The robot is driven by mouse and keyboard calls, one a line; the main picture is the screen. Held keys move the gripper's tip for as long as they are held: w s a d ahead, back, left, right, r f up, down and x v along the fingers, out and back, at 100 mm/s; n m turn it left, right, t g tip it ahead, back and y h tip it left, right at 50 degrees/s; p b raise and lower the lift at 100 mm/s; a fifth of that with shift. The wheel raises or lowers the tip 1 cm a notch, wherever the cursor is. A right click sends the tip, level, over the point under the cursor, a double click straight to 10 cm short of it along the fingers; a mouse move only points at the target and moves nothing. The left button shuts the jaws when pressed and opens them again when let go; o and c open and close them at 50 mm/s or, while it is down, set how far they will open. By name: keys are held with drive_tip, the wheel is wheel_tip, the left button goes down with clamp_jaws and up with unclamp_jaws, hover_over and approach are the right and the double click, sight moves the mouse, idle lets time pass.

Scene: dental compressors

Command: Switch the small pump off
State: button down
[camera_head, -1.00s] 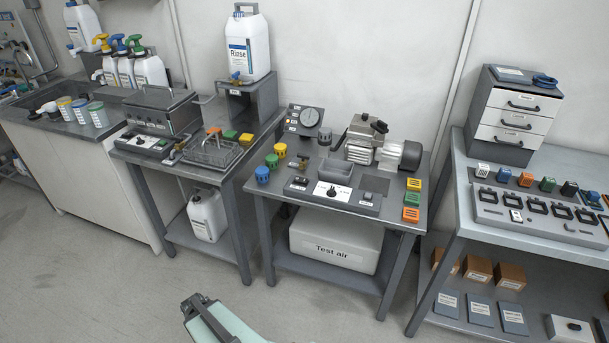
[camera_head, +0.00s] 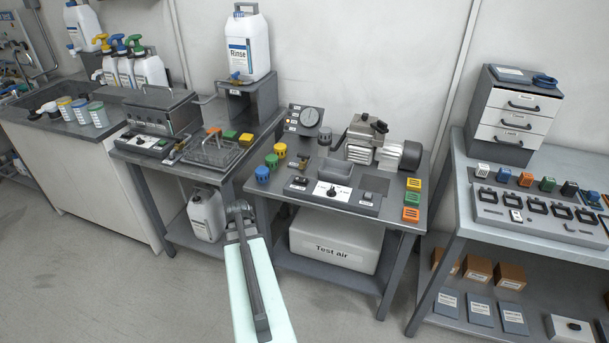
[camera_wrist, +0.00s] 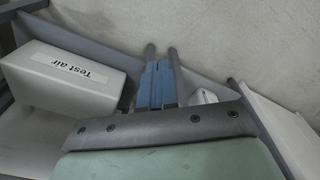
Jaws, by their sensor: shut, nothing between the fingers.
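The small pump (camera_head: 380,145), a silver and dark grey motor unit, stands at the back right of the middle table. In front of it, along the table's front edge, is a grey control panel (camera_head: 345,197) with a black knob (camera_head: 332,191) on a white plate. Small dark controls sit at its left and right; their labels and settings are too small to read. My gripper (camera_head: 238,208) is shut and empty, left of the middle table's front and well apart from the panel. In the wrist view my gripper (camera_wrist: 162,52) points at the space below the tables; the pump and panel are out of that view.
A white "Test air" box (camera_head: 335,248) sits on the middle table's lower shelf and shows in the wrist view (camera_wrist: 62,78). A white canister (camera_head: 206,214) stands under the left table. Coloured caps (camera_head: 412,198) line the middle table's right edge. The floor in front is clear.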

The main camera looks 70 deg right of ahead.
drive_tip(key=s+d+r+m+h, duration=0.1)
drive_tip(key=s+d+r, duration=0.3)
drive_tip(key=d+r, duration=0.4)
drive_tip(key=s+d+r+m+h, duration=0.2)
drive_tip(key=s+d+r, duration=0.1)
drive_tip(key=d+r, duration=0.55)
wheel_tip(320, 180, up, 15)
drive_tip(key=m+h, duration=0.1)
drive_tip(key=m, duration=0.1)
hover_over(305, 179)
drive_tip(key=a, duration=0.2)
drive_tip(key=shift+s+a+f+m+y, duration=0.1)
drive_tip(key=shift+a+f+m+y, duration=0.25)
drive_tip(key=shift+a+m, duration=0.25)
drive_tip(key=shift+a+f+m+y, duration=0.25)
drive_tip(key=shift+a+m+y, duration=0.15)
drive_tip(key=shift+m, duration=0.2)
drive_tip(key=x, duration=1.2)
drive_tip(key=shift+s+a+f, duration=0.2)
drive_tip(key=shift+f, duration=0.8)
